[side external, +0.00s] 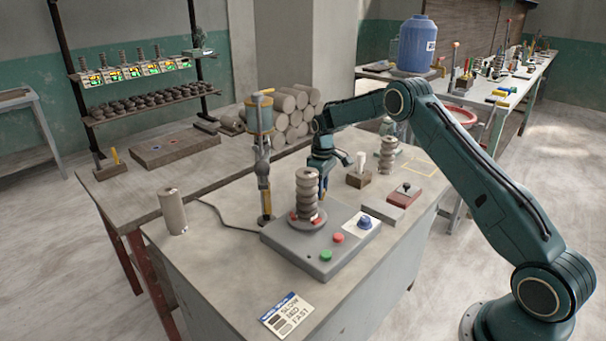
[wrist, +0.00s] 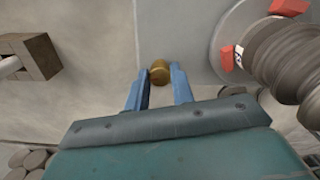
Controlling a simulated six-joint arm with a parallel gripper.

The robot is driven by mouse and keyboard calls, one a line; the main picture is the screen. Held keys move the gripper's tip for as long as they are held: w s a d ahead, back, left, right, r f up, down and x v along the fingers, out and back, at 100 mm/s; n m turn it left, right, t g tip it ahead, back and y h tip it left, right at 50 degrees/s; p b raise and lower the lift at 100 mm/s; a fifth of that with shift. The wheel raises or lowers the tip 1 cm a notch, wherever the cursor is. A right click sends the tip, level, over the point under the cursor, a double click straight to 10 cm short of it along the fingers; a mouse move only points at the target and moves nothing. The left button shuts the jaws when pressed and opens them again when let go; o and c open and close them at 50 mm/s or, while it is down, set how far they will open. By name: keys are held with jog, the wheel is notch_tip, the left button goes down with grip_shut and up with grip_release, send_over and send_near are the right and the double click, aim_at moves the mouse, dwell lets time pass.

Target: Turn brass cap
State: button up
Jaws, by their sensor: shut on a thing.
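The brass cap (wrist: 160,74) is a small round golden piece at the edge of the grey machine box (wrist: 183,28) in the wrist view. My gripper (wrist: 159,70) has a blue finger on each side of the cap and is shut on it. In the side external view my gripper (side external: 326,184) reaches down behind the box (side external: 300,262). The cap is hidden there behind the ribbed clay piece. That clay piece (side external: 307,188) stands upright on the box's round plate, and in the wrist view it (wrist: 287,60) is right of the cap.
A vertical post tool (side external: 264,165) stands left of the clay piece. Green (side external: 326,255) and red (side external: 338,238) buttons and a blue knob (side external: 365,222) are on the box. A brown block (side external: 358,178) and a second ribbed piece (side external: 388,155) stand behind. The table front is mostly clear.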

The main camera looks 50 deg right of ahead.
jog(key=m, duration=0.9)
jog(key=shift+r+m, duration=0.1)
jog(key=shift+m, duration=0.2)
dwell(0.3)
jog(key=o, duration=1)
notch_tip(320, 180, up, 14)
dwell(0.4)
